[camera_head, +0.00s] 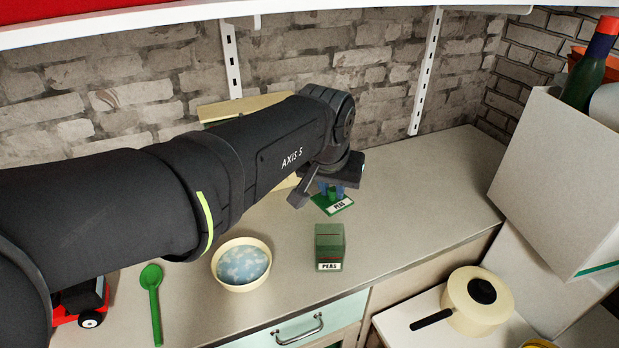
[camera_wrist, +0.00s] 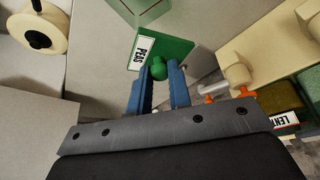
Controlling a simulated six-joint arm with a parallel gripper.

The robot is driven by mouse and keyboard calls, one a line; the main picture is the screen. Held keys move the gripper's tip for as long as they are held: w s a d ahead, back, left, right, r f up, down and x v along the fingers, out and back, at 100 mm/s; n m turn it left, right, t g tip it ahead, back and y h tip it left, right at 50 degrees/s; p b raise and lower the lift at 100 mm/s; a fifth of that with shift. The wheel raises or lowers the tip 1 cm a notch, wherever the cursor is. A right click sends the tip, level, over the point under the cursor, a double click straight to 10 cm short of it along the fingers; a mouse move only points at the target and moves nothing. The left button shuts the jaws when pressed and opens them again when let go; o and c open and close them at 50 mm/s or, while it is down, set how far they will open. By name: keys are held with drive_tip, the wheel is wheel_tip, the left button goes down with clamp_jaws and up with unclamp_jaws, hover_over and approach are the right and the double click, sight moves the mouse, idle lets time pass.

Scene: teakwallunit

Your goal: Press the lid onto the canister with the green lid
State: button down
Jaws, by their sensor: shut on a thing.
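The canister (camera_head: 329,243) is a clear, green-tinted box with a PEAS label, standing upright near the counter's front edge. The flat green lid (camera_head: 335,206), also labelled PEAS, is apart from it, behind it in the head view. My gripper (camera_head: 330,190) has blue fingers shut on the lid's round green knob (camera_wrist: 158,68). The lid (camera_wrist: 176,50) hangs below the fingers in the wrist view, and part of the canister (camera_wrist: 147,9) shows past it at the top edge. I cannot tell how high the lid is above the counter.
A cream bowl (camera_head: 241,284) and a green spoon (camera_head: 152,300) lie left of the canister. A red toy vehicle (camera_head: 66,319) is further left. A cream pot (camera_head: 478,302) and a white box (camera_head: 553,180) stand right. The counter right of the canister (camera_head: 430,200) is clear.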

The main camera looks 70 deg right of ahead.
sight(331, 193)
drive_tip(key=a, duration=0.1)
drive_tip(key=a+r, duration=0.1)
drive_tip(key=shift+s+a+r+m, duration=0.15)
drive_tip(key=shift+s+a+m, duration=0.25)
drive_tip(key=shift+s+a+g, duration=0.1)
drive_tip(key=shift+a+g, duration=0.2)
drive_tip(key=shift+a, duration=0.15)
wheel_tip(331, 193, down, 6)
drive_tip(key=shift+f, duration=0.2)
idle(1.6)
drive_tip(key=c, duration=0.8)
unclamp_jaws()
drive_tip(key=shift+o, duration=0.2)
drive_tip(key=shift+r, duration=3.5)
